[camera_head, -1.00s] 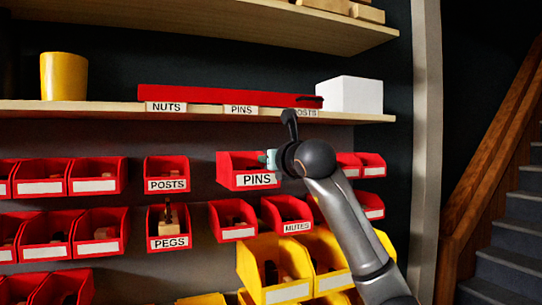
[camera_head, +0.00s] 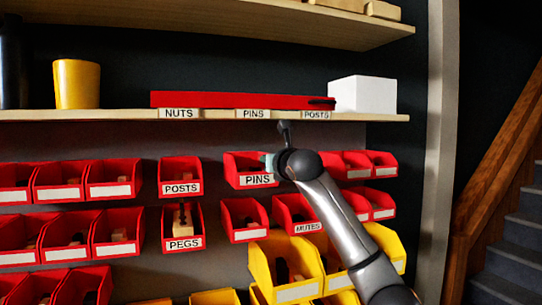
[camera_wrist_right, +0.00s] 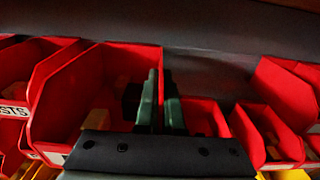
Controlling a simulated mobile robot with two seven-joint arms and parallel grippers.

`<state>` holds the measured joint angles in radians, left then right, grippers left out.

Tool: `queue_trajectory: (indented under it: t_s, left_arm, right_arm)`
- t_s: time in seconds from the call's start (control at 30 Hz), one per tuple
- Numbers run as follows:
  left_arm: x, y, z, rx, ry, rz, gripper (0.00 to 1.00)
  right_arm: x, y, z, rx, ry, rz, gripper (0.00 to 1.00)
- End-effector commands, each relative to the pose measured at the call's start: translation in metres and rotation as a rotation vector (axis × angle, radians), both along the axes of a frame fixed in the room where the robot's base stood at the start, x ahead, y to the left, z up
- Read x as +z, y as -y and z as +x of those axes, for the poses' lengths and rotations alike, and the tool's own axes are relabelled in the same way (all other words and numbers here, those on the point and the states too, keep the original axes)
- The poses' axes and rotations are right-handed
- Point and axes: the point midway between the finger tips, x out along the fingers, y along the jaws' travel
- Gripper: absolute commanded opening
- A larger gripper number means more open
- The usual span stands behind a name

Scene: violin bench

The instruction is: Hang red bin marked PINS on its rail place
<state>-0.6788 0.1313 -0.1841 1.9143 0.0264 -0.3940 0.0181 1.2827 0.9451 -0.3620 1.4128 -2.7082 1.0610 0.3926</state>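The red bin marked PINS (camera_head: 250,181) is in the upper bin row in the head view, upright, right of the red POSTS bin (camera_head: 180,188). My right gripper (camera_head: 269,161) is at its right side wall. In the right wrist view the PINS bin (camera_wrist_right: 95,85) fills the left centre, and the two dark green fingers (camera_wrist_right: 160,105) of my right gripper stand on either side of its right wall, closed on it. The rail behind the bin is hidden, so I cannot tell whether the bin bears on it. My left gripper is out of view.
Red bins (camera_head: 346,165) stand right of the PINS bin, behind my arm. The MUTES bin (camera_head: 296,214) and yellow bins (camera_head: 286,265) are below. A wooden shelf (camera_head: 60,115) with a yellow cup (camera_head: 77,84), a long red object (camera_head: 220,100) and a white box (camera_head: 363,94) is above.

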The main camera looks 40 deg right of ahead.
Motion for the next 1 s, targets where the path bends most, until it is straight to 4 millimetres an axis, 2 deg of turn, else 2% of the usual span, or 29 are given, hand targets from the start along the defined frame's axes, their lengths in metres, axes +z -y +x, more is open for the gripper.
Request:
queue_trajectory:
  t_s: [0.27, 0.43, 1.0]
  left_arm:
    - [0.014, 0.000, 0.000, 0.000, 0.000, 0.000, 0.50]
    - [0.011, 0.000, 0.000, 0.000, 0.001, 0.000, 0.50]
    - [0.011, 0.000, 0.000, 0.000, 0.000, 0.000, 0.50]
  right_arm:
    - [0.003, 0.009, 0.019, 0.000, 0.002, 0.001, 0.00]
    - [0.001, 0.013, 0.028, 0.001, 0.003, 0.002, 0.00]
    - [0.001, 0.015, 0.032, 0.000, 0.003, 0.000, 0.00]
